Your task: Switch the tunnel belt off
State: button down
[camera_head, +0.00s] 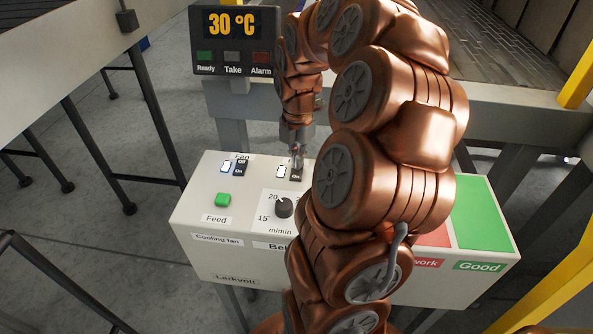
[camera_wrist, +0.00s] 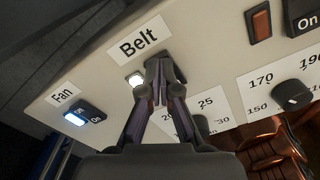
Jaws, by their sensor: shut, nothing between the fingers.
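The belt switch (camera_head: 296,174) is a small black rocker marked On on the grey control box, with a lit white lamp (camera_head: 281,171) beside it. In the wrist view the white Belt label (camera_wrist: 139,42) and the lit lamp (camera_wrist: 135,80) show, but the rocker is hidden behind my fingers. My gripper (camera_head: 297,160) is shut and empty, pointing down just over the belt switch. In the wrist view my gripper (camera_wrist: 160,88) covers the spot right of the lamp. I cannot tell whether the fingertips touch the rocker.
The fan switch (camera_head: 240,167) with its lit lamp (camera_wrist: 74,119) is to the left. A green Feed button (camera_head: 223,200) and a speed knob (camera_head: 284,207) are nearer the front. Another switch (camera_wrist: 303,15) and knob (camera_wrist: 293,95) lie right. A display (camera_head: 235,40) reads 30 °C.

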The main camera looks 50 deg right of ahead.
jog(key=shift+f, duration=0.2)
jog(key=shift+r, duration=0.1)
jog(key=shift+r+p, duration=1.3)
jog(key=shift+r, duration=2.15)
jog(key=shift+a, duration=0.1)
